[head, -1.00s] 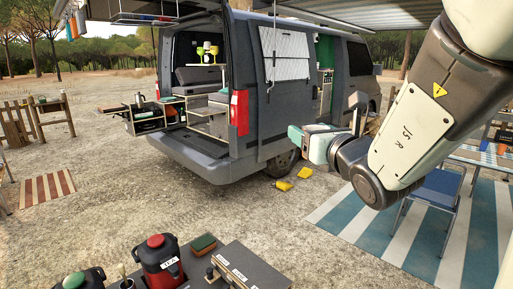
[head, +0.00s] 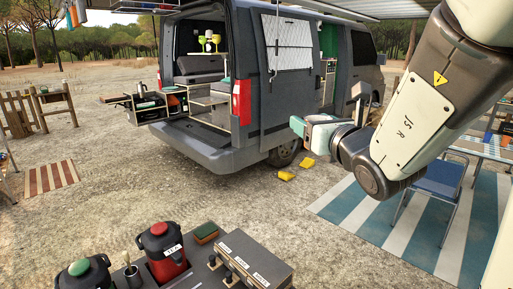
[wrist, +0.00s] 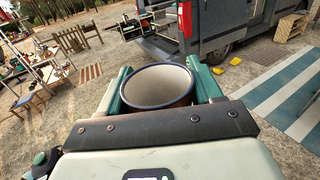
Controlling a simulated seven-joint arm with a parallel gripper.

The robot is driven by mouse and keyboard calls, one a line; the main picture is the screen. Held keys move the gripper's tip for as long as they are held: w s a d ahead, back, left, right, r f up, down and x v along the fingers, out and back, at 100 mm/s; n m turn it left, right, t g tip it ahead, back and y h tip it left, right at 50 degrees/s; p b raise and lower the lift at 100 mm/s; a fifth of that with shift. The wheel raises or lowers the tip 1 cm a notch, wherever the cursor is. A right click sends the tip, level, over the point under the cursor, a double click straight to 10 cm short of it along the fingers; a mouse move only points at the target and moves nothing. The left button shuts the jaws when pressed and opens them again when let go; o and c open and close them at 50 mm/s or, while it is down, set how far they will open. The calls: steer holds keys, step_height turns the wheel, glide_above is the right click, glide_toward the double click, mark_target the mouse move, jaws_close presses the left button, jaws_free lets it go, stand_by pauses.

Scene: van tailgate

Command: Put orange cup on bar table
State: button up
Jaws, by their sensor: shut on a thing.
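My gripper (head: 298,126) is held out in front of the van and its green fingers show at the end of my arm. In the wrist view my gripper (wrist: 158,88) is shut on the orange cup (wrist: 193,98). The cup stands between the two green fingers, with a pale inside, a dark blue rim and a little orange-brown outer wall showing. Its mouth faces the wrist camera and it looks empty. The cup is hidden in the head view. I cannot tell for certain which surface is the bar table.
A dark counter (head: 205,278) in front bears a red urn (head: 163,255), a black urn (head: 85,278) and a grey box (head: 252,262). The van (head: 255,90) stands behind. A blue chair (head: 440,180) and table (head: 485,148) are at right. Open gravel lies between.

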steer(key=s+a+f+n+g+y, duration=0.2)
steer(key=s+f+n+y, duration=0.1)
steer(key=f, duration=0.7)
steer(key=s+a+f+n+g+y, duration=0.2)
steer(key=s+f+g+y, duration=0.1)
steer(key=f, duration=0.7)
steer(key=s+a+f+n+g+y, duration=0.2)
steer(key=s+a+f+n+y, duration=0.1)
steer(key=f, duration=0.8)
steer(key=s+a+f+n+g+y, duration=0.25)
steer(key=s+a+f+g, duration=0.2)
steer(key=s, duration=0.65)
steer(key=s+a+f+n+g+y, duration=0.1)
steer(key=s+a+f+n+g, duration=0.4)
steer(key=s, duration=0.6)
steer(key=shift+m+g, duration=0.35)
steer(key=shift+m, duration=0.2)
steer(key=f, duration=0.3)
steer(key=a+f, duration=0.1)
steer(key=f, duration=0.1)
steer(key=shift+w+f, duration=0.25)
steer(key=shift+f, duration=0.1)
steer(key=o, duration=0.8)
